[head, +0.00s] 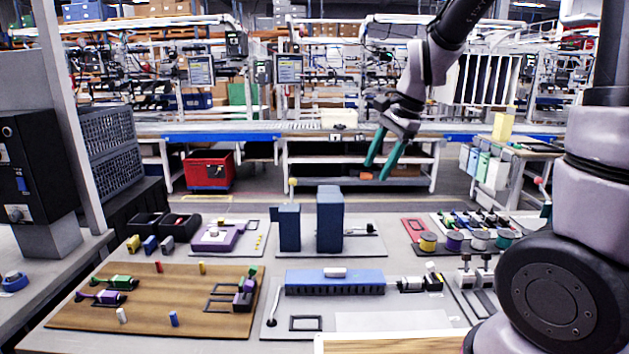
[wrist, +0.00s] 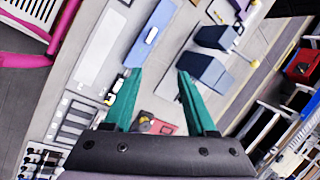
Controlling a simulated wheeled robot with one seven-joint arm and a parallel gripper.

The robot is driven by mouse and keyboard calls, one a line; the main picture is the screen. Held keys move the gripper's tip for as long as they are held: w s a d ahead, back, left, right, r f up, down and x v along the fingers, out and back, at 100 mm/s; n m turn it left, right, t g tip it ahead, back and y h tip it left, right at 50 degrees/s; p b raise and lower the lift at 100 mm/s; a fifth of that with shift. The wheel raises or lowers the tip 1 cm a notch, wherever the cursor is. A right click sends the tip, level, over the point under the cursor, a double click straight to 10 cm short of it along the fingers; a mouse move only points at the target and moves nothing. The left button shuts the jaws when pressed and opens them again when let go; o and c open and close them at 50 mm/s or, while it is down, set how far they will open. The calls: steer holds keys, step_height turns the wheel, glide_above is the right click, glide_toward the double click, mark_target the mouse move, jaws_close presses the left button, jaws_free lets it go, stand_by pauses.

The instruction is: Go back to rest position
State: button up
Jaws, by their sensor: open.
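My gripper (head: 386,160) is raised in the air above the far right part of the workbench in the head view. Its two green fingers are apart with nothing between them. In the wrist view the open fingers (wrist: 157,78) point down over the bench, with the blue long block (wrist: 150,35) and the dark blue boxes (wrist: 205,72) beyond them. My gripper touches nothing. In the head view the blue long block (head: 320,277) lies at the bench's middle, and the tall blue box (head: 329,218) stands behind it.
A brown wooden board (head: 190,283) with small coloured parts lies at the left. A purple fixture (head: 215,238) sits behind it. Several coloured spools (head: 454,240) stand at the right. A black box (head: 30,180) stands at far left. The air around my gripper is clear.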

steer(key=s+d+r+n+t+h, duration=0.1)
steer(key=s+d+r+n+t, duration=0.4)
steer(key=s+d+r, duration=0.5)
steer(key=s+r+n, duration=0.2)
steer(key=s, duration=0.2)
steer(key=shift+r+n+h, duration=0.3)
steer(key=shift+r, duration=0.05)
